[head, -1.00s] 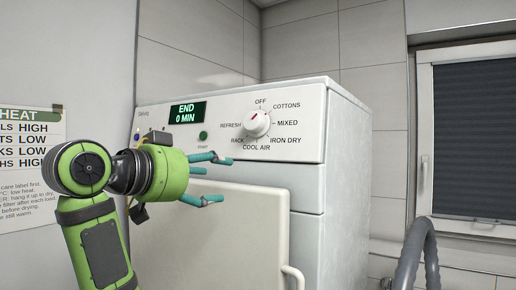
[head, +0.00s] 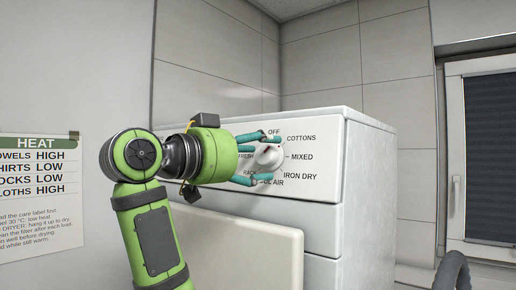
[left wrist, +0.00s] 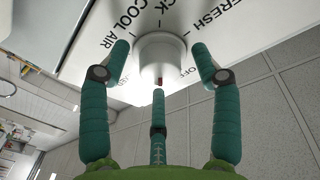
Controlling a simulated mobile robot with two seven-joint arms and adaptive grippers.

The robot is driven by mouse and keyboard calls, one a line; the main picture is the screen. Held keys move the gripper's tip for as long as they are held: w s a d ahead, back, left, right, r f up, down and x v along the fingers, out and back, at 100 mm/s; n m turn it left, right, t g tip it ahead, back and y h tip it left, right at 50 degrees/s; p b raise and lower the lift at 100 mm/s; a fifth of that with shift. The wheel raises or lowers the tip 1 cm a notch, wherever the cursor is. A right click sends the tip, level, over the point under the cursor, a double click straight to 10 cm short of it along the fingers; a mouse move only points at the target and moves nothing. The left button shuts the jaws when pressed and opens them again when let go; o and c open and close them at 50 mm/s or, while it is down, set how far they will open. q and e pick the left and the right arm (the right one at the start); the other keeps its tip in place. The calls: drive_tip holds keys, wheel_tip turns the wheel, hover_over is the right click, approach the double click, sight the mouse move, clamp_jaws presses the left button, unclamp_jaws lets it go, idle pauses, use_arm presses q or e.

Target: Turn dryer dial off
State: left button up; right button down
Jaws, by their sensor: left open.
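The white dryer dial (head: 269,156) sits on the panel of the white dryer (head: 325,165), ringed by labels such as OFF, COTTONS, MIXED and IRON DRY. A small red mark shows on it. I cannot tell exactly which label the mark points at. My green left gripper (head: 263,159) has its teal fingers spread open around the dial. In the left wrist view the dial (left wrist: 160,55) stands between the fingertips, with the red mark at its near end. I cannot tell whether any finger touches it. The gripper hides the display and part of the labels.
A heat chart (head: 37,190) hangs on the left wall. The dryer door (head: 245,255) juts out below the panel. A window with a dark blind (head: 492,150) is at the right. The space in front of the panel's right part is clear.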

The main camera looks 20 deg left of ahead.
use_arm(q)
drive_tip(key=shift+s+a, duration=0.1)
drive_tip(key=shift+a, duration=0.05)
drive_tip(key=c, duration=1.1)
use_arm(e)
drive_tip(key=shift+w+d, duration=0.25)
drive_tip(key=shift+d, duration=0.1)
drive_tip(key=shift+f, duration=0.1)
